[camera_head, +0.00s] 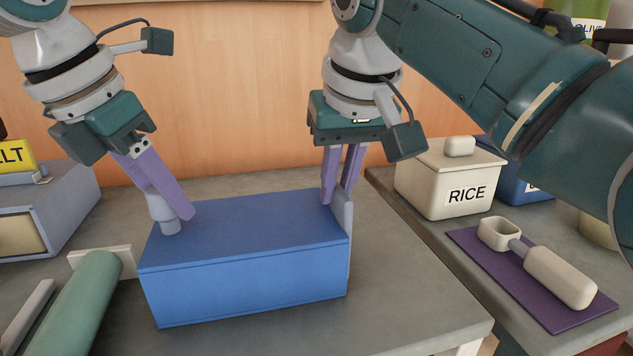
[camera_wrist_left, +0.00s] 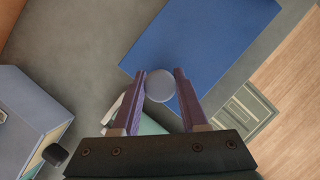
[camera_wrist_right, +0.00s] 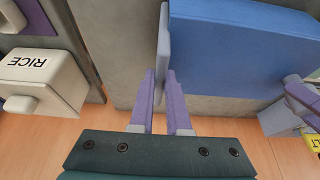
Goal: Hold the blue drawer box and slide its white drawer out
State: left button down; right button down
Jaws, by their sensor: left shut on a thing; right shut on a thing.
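The blue drawer box (camera_head: 245,285) sits on the grey counter in the head view. A grey round knob (camera_head: 168,226) stands on the left end of its top. My left gripper (camera_head: 172,208) is shut on this knob, which also shows between its fingers in the left wrist view (camera_wrist_left: 160,85). The pale front panel of the drawer (camera_head: 346,226) stands upright at the box's right end, against the blue body in the right wrist view (camera_wrist_right: 163,50). My right gripper (camera_head: 338,192) is shut on the panel's upper edge from above. The rest of the drawer is hidden inside the box.
A green roller-shaped thing (camera_head: 82,300) lies left of the box, and a grey cabinet (camera_head: 65,215) stands behind it. Right of the box is bare counter, then a gap and another counter with a RICE canister (camera_head: 445,185) and a scoop (camera_head: 558,277) on a purple mat (camera_head: 480,255).

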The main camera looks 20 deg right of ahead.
dwell(0.8)
jog(key=d, duration=1.1)
jog(key=shift+d, duration=0.3)
jog(key=c, duration=0.9)
grip_release()
jog(key=shift+r, duration=0.1)
jog(key=shift+v, duration=5.95)
